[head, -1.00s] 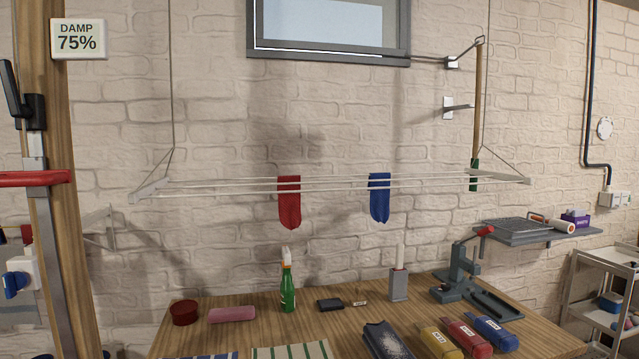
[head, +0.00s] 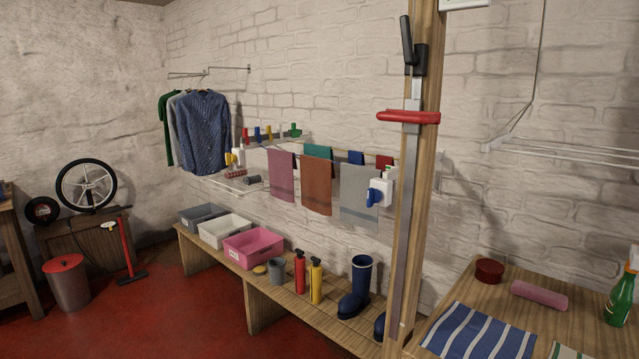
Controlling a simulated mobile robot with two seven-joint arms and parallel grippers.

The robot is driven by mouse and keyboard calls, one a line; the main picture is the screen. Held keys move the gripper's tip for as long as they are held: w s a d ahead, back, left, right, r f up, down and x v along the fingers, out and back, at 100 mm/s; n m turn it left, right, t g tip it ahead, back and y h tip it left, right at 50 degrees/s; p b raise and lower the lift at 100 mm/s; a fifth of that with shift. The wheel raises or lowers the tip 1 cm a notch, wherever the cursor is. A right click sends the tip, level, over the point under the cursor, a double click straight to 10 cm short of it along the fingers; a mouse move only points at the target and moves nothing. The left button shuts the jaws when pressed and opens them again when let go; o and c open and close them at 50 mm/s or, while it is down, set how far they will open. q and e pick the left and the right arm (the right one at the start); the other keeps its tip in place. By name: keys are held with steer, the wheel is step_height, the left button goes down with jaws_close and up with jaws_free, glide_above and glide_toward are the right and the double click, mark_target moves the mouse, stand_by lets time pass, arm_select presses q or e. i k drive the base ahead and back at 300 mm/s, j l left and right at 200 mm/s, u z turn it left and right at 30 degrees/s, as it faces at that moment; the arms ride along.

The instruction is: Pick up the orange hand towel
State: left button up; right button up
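The orange hand towel (head: 316,185), a rust-orange cloth, hangs on a wall rack left of the wooden post in the head view. A mauve towel (head: 282,175) hangs to its left and a grey towel (head: 359,194) to its right. A teal cloth (head: 318,152) shows behind its upper edge. Neither of my grippers is in view, and nothing of mine touches the towel.
A low wooden bench (head: 263,298) below the rack holds bins, a pink crate (head: 253,262), pump bottles and a blue boot (head: 357,290). The wooden post (head: 415,180) with a red-handled clamp stands right of the rack. Red floor (head: 190,325) lies open at left.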

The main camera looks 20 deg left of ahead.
mark_target(317, 174)
steer(key=i+j+z, duration=0.15)
steer(key=j, duration=0.25)
steer(key=i+j+z, duration=0.15)
steer(key=i+j, duration=0.15)
steer(key=j, duration=0.15)
steer(key=i+j+z, duration=0.2)
steer(key=j, duration=0.25)
steer(key=i+j+z, duration=0.15)
steer(key=j, duration=0.3)
steer(key=i+j+z, duration=0.15)
steer(key=j, duration=0.35)
steer(key=i+j+z, duration=0.15)
steer(key=j, duration=0.35)
steer(key=j+z, duration=0.15)
steer(key=j, duration=0.35)
